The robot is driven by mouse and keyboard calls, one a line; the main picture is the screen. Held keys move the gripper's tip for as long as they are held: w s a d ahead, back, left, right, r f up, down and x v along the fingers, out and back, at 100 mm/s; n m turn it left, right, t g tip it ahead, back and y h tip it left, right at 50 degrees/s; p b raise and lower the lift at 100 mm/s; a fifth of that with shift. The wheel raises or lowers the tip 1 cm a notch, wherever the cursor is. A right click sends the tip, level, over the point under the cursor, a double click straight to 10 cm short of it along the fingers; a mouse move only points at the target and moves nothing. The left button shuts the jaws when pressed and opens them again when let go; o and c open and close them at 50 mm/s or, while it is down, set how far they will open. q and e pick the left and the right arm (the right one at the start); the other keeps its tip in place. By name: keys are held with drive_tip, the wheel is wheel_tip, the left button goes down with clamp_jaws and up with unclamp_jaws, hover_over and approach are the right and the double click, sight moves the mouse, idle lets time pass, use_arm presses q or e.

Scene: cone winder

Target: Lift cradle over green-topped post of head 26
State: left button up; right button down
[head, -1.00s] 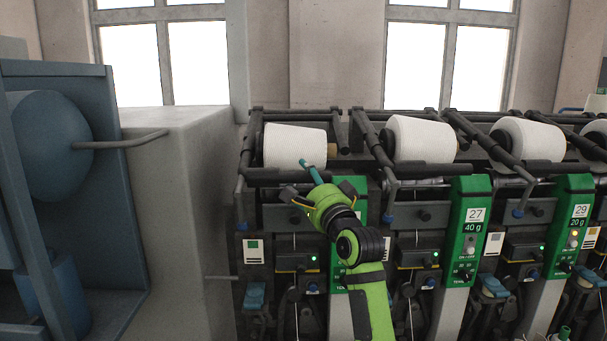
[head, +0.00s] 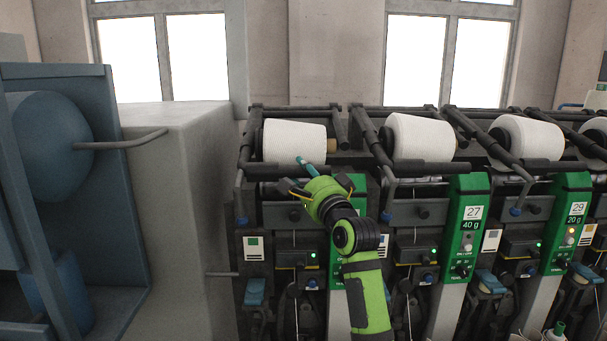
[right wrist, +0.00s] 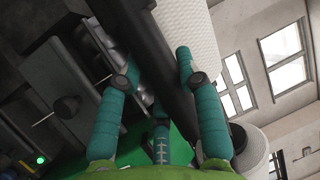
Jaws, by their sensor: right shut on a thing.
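The cradle (head: 269,173) at the leftmost winding head is a dark bar frame around a white cone (head: 295,141). My right gripper (head: 303,166) is at the cradle's front bar, just below the cone. In the right wrist view its teal fingers (right wrist: 157,70) are shut around the dark bar (right wrist: 165,75), with the cone (right wrist: 190,28) just beyond. The green-topped post (head: 360,184) of this head is mostly hidden behind my right arm, and its number cannot be read. My left gripper is out of view.
Head 27's green panel (head: 467,215) and its cradled cone (head: 421,138) stand close on the right, then head 29 (head: 573,220). A grey cabinet (head: 175,200) with a protruding rod and a blue machine (head: 75,180) stand on the left.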

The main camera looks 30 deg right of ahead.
drive_tip(key=r+p, duration=0.2)
drive_tip(key=r, duration=0.1)
drive_tip(key=r+p, duration=0.1)
drive_tip(key=r, duration=0.2)
drive_tip(key=s+r+p, duration=0.1)
drive_tip(key=r+p, duration=0.1)
drive_tip(key=r, duration=0.1)
drive_tip(key=shift+a+r+p, duration=0.2)
drive_tip(key=shift+a+p, duration=0.05)
drive_tip(key=shift+p, duration=0.1)
drive_tip(key=shift+f, duration=0.15)
drive_tip(key=c, duration=0.8)
unclamp_jaws()
drive_tip(key=shift+f, duration=0.1)
drive_tip(key=shift+s, duration=0.25)
drive_tip(key=v, duration=1.2)
